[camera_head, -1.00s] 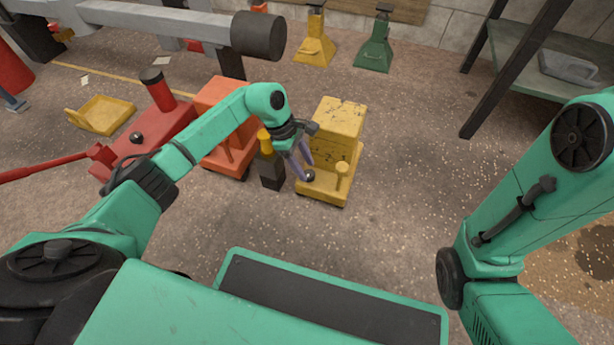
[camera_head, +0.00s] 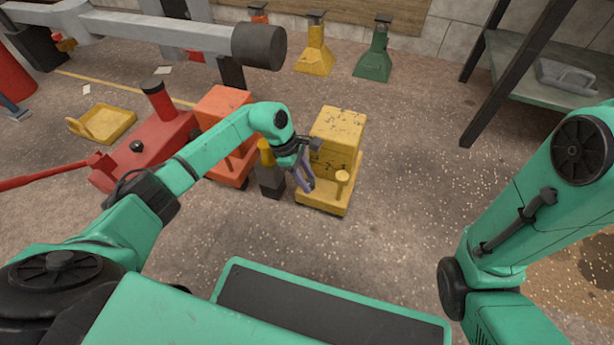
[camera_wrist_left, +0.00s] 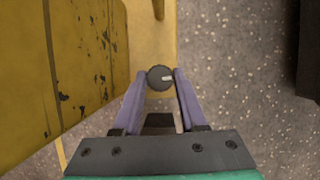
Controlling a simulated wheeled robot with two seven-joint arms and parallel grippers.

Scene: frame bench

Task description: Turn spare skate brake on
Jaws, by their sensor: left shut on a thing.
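A yellow skate (camera_head: 338,125) with scraped paint stands on the floor in the middle of the head view. My left gripper (camera_head: 307,187) reaches down at the skate's front left corner. Its purple fingers (camera_wrist_left: 160,85) are closed on both sides of the knob. In the head view the knob is hidden by the fingers. My right gripper is out of view; only its arm shows at right.
A dark post with a yellow top (camera_head: 266,160) stands close left of my left gripper. An orange skate (camera_head: 222,110) and a red jack (camera_head: 150,145) are farther left. A shelf (camera_head: 535,75) stands at right. The floor right of the yellow skate is clear.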

